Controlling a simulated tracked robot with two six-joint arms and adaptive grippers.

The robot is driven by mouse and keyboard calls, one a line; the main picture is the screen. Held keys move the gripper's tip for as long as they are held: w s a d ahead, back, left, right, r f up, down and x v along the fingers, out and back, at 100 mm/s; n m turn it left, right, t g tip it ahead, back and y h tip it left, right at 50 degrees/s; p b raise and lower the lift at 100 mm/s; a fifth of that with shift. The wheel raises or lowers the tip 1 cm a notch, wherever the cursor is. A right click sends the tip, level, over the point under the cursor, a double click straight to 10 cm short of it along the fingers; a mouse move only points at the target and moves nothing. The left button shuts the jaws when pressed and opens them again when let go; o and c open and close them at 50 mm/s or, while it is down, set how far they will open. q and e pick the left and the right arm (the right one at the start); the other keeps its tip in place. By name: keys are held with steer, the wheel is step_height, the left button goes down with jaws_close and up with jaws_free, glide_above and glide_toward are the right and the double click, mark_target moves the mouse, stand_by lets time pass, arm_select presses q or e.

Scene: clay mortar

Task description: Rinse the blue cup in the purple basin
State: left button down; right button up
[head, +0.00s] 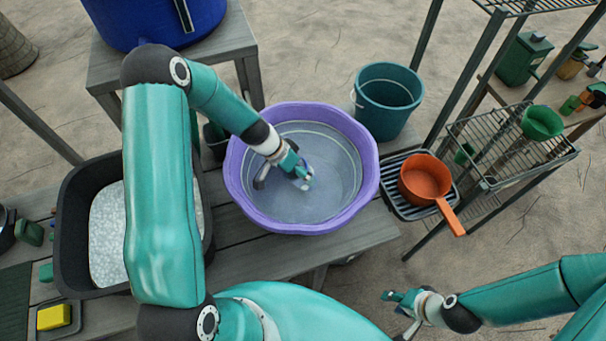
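The purple basin (232,182) stands on the grey plank table and holds clear, greyish water. My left gripper (283,178) reaches down into the basin, over or in the water. A small bluish-grey shape (305,173) shows at its fingertips; it may be part of the blue cup, but the gripper covers most of it. I cannot tell whether the fingers are closed on it. No other blue cup is visible. My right gripper (396,314) is open and empty, off the table's front right side.
A black tub (70,215) with pale granules stands left of the basin. A teal bucket (385,97) is behind right. An orange saucepan (425,180) sits on a dark rack at right, beside a wire shelf (515,145). A yellow sponge (54,316) lies front left.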

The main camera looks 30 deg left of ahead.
arm_select(q)
steer(key=shift+f, duration=0.15)
steer(key=shift+f+b, duration=0.4)
steer(key=shift+b, duration=0.45)
steer(key=shift+r+b, duration=0.15)
steer(key=shift+b, duration=0.15)
